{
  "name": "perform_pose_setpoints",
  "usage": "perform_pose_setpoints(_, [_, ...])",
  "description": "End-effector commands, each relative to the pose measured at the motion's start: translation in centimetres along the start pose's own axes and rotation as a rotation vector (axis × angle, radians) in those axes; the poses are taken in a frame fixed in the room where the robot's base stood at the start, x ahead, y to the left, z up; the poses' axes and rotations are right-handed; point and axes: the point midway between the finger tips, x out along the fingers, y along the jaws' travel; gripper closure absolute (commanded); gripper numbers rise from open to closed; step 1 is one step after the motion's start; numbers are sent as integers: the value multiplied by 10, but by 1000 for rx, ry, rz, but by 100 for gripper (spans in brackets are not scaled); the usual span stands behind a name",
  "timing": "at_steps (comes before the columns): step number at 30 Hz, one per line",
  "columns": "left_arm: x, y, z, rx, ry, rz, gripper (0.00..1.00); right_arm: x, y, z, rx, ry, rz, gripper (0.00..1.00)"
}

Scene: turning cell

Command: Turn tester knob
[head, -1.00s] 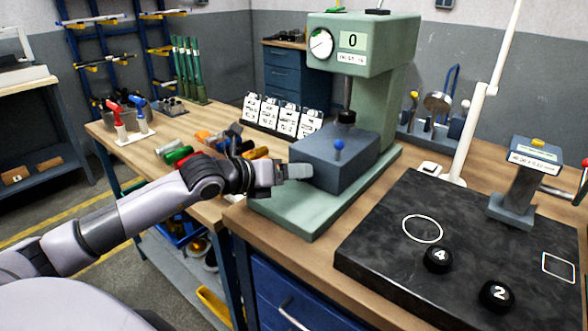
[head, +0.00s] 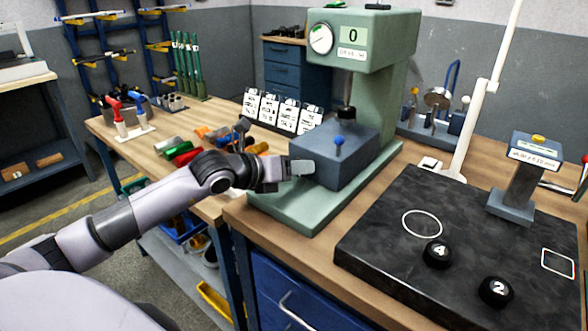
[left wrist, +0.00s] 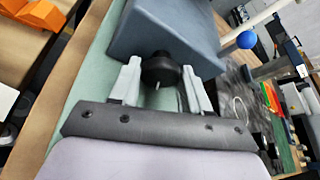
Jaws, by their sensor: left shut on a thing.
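The green tester (head: 390,100) stands on the bench with a round dial (head: 320,38) and a display reading 0 (head: 352,37). A blue-grey block (head: 345,165) with a blue ball lever (head: 339,141) sits on its base under the spindle. In the left wrist view, a round black knob (left wrist: 160,68) sticks out of the block's side. My left gripper (head: 300,167) is at the block's left side; in the left wrist view (left wrist: 161,88) its two fingers are shut on the knob, one on each side. The head view hides the knob. My right gripper is out of view.
A dark stone plate (head: 430,290) lies to the right, with black weights marked 4 (head: 437,254) and 2 (head: 496,292). A small stand (head: 518,185) is on it.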

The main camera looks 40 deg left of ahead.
Motion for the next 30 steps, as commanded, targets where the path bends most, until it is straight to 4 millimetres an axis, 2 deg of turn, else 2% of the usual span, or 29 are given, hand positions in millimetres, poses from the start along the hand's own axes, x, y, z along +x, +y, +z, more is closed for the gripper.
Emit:
perform_pose_setpoints(3, [2, 0, -4, 68, -5, 24, 84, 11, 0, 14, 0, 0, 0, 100])
perform_pose_setpoints(9, [2, 0, -3, 193, -5, 77, 84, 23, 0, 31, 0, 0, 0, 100])
perform_pose_setpoints(23, [0, -2, 0, 246, 0, 101, 84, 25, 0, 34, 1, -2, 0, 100])
perform_pose_setpoints(24, [0, -2, 0, 245, 0, 101, 50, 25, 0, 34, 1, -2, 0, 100])
perform_pose_setpoints(26, [0, -2, 0, 245, 0, 101, 31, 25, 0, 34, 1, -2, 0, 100])
perform_pose_setpoints(30, [0, -2, 0, 245, -1, 101, 29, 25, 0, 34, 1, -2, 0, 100])
